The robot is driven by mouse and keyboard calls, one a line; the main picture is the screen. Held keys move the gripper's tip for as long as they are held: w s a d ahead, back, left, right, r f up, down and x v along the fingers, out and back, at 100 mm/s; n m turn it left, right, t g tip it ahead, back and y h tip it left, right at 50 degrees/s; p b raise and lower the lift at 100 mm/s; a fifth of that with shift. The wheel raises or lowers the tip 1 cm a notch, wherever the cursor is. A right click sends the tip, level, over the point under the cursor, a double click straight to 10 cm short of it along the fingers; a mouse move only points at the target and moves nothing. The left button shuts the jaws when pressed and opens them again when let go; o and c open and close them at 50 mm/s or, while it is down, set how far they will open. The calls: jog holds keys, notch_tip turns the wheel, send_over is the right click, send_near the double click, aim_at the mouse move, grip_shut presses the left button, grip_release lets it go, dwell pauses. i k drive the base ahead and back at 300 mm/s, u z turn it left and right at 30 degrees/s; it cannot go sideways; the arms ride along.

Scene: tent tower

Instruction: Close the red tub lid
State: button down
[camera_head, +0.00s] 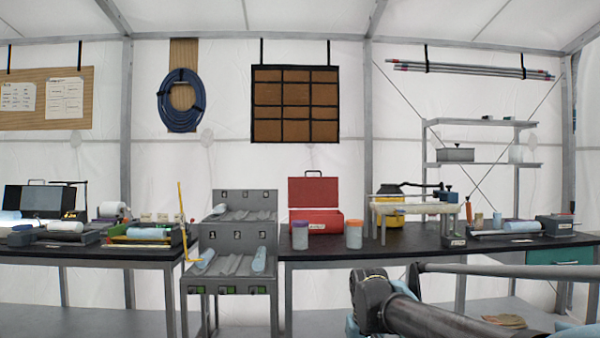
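The red tub (322,221) stands on the black-topped bench at the middle of the head view, behind two small jars. Its red lid (313,193) is raised upright at the back, with a dark handle on its top edge. The tub's front carries a white label. The tub's inside cannot be seen from here. Links of my arm show at the lower right, well in front of the bench and apart from the tub. My gripper cannot be made out in this view.
Two jars, one with a purple-pink lid (300,235) and one with an orange lid (354,234), stand close before the tub. A grey stepped rack (233,256) is to its left. A long pale roll on a stand (413,208) and a yellow container (395,220) are to its right.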

aim_at(302, 192)
jog(key=u, duration=0.05)
jog(key=i, duration=1)
jog(key=z, duration=0.05)
